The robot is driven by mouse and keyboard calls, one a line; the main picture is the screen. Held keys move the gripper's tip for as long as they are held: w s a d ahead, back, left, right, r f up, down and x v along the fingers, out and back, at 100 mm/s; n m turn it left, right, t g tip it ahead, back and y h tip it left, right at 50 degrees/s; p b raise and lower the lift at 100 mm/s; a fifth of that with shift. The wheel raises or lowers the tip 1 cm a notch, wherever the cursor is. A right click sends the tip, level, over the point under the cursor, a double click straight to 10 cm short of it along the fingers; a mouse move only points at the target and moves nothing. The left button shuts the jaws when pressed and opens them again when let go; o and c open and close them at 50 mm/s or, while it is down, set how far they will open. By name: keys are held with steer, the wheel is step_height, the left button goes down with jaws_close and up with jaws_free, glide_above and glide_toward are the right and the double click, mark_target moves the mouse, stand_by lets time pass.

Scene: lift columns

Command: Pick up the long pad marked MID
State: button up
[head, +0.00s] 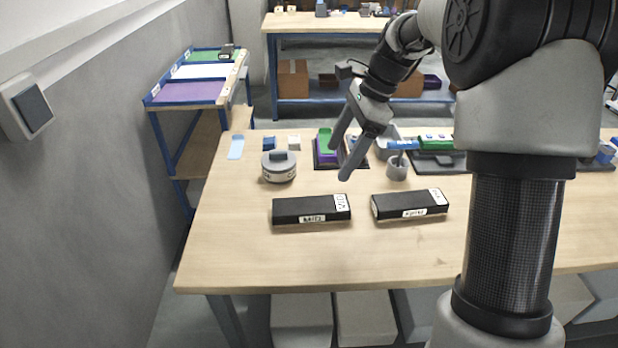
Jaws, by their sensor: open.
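Two long black pads lie on the near part of the wooden table. The left pad (300,207) and the right pad (400,203) each have a white label on the right end of the top and another on the front face.
A round grey container (279,172) stands behind the left pad. A grey cup (398,171) stands behind the right pad. A purple and green block (326,150) is behind my gripper. The front of the wooden table (330,260) is clear. A shelf rack (190,92) stands at the left wall.

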steer(key=b, duration=0.2)
glide_toward(311, 204)
steer(key=shift+m, duration=0.3)
steer(key=x, duration=0.5)
steer(key=shift+s+a+f, duration=0.1)
steer(key=shift+s, duration=0.3)
steer(key=shift+w+b+x, duration=0.2)
steer(key=shift+b+x, duration=0.05)
steer(key=shift+x, duration=1.1)
steer(key=shift+w+b+x, duration=0.2)
steer(key=shift+b+x, duration=0.05)
steer(key=shift+x, duration=1.05)
steer(key=c, duration=1.5)
